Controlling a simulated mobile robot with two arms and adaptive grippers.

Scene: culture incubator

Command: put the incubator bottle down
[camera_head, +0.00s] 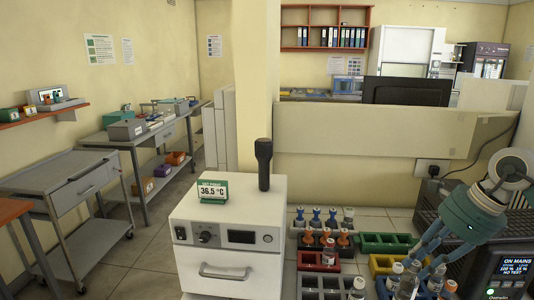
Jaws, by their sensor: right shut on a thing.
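My right gripper (422,262) comes in from the right with its teal fingers pointing down and left. It is shut on a clear bottle (409,280) with a pale cap, low over the racks. The fingers and neighbouring bottles partly cover it, so I cannot tell whether its base touches anything. The white incubator (229,262) stands left of the racks, with a small display, a knob and a front handle. A green-framed sign (213,191) reading 36.5 °C stands on it. My left gripper is not in view.
Coloured racks stand right of the incubator: a green rack (388,238) with empty slots, plus others with blue-, orange- and pale-topped bottles. A black upright device (264,165) stands on the incubator. A dark unit (503,272) with a lit screen stands at right.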

